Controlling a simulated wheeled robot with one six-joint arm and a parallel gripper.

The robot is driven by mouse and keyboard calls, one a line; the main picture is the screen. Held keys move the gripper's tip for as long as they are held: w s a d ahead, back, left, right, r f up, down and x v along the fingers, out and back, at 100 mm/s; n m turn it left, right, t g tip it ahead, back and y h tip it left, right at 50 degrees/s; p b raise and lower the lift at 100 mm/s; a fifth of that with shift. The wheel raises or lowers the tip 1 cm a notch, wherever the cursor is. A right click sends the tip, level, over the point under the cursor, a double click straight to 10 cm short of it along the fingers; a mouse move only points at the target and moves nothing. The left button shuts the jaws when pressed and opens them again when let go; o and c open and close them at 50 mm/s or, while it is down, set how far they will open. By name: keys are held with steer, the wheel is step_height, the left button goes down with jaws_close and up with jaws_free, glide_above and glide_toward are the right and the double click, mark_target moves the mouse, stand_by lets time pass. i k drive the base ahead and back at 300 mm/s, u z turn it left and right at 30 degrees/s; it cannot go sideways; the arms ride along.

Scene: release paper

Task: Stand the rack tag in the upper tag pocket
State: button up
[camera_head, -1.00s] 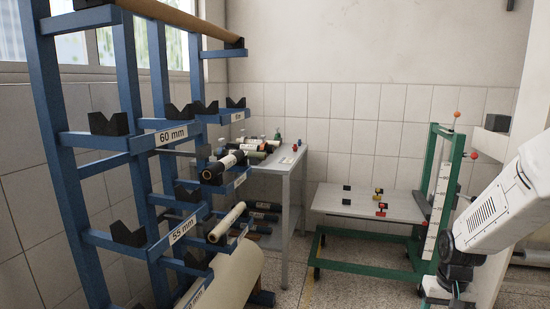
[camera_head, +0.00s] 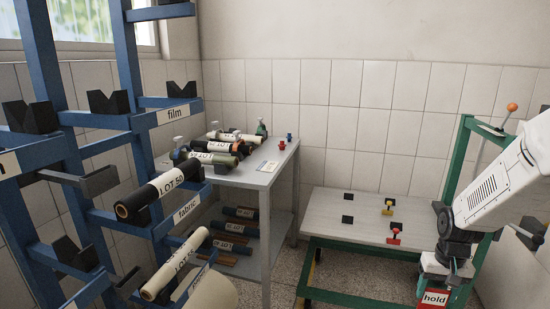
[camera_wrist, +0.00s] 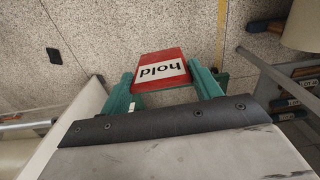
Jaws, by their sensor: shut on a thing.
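The rack tag is a red card with a white label reading "hold" (camera_head: 434,299), at the bottom right of the head view. In the wrist view the tag (camera_wrist: 161,70) sits between the green fingers of my gripper (camera_wrist: 165,84), which is shut on it. The label reads upside down there. In the head view my arm comes in from the right, with the tag at its lower end, well apart from the blue rack (camera_head: 140,125). The rack carries labels "film" (camera_head: 178,114) and "fabric" (camera_head: 187,209). I cannot make out which part is the upper tag pocket.
A grey table (camera_head: 262,176) with several rolls stands behind the rack. A green-framed cart (camera_head: 368,262) with a pale top (camera_head: 350,215) stands near my arm. A dark roll marked "LOT" (camera_head: 160,190) projects from the rack. Speckled floor (camera_head: 282,266) lies between table and cart.

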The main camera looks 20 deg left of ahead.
mark_target(102, 189)
steer(key=i, duration=1.8)
steer(key=u, duration=2.3)
